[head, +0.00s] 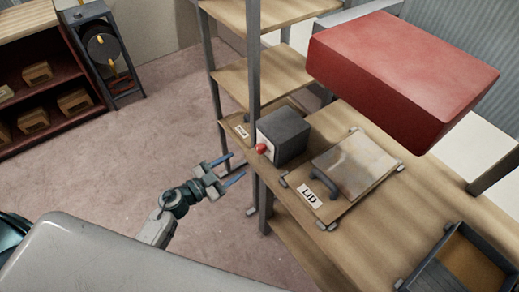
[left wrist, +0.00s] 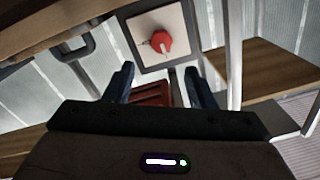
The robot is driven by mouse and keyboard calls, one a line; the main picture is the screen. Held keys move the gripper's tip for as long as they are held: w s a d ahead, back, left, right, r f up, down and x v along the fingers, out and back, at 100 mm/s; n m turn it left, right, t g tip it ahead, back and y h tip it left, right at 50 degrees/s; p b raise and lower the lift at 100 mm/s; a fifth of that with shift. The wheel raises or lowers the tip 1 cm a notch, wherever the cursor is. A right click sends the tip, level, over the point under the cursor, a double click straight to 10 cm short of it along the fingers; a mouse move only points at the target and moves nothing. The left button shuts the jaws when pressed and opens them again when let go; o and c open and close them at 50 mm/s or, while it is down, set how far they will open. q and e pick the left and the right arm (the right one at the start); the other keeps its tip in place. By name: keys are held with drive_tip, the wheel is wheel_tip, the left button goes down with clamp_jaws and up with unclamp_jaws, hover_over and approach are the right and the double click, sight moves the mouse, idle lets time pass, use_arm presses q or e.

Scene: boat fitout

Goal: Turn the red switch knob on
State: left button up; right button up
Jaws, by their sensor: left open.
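The red switch knob (head: 261,148) sits on the front face of a dark grey box (head: 285,136) on the wooden shelf. In the left wrist view the red knob (left wrist: 160,42) is on a pale square plate (left wrist: 142,30), ahead of and above the fingertips. My left gripper (head: 231,170) is open and empty, to the left of the box and apart from the knob. Its two fingers also show in the left wrist view (left wrist: 160,80). My right gripper is not in view.
A large red block (head: 400,75) is above the shelf. A grey upright post (head: 253,60) stands near the box. An open tray (head: 450,268) is at lower right.

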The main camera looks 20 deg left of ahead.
sight(258, 150)
use_arm(q)
drive_tip(key=p+x, duration=0.2)
drive_tip(key=x, duration=0.7)
drive_tip(key=shift+w+d, duration=0.15)
drive_tip(key=shift+w, duration=0.05)
drive_tip(key=c, duration=1)
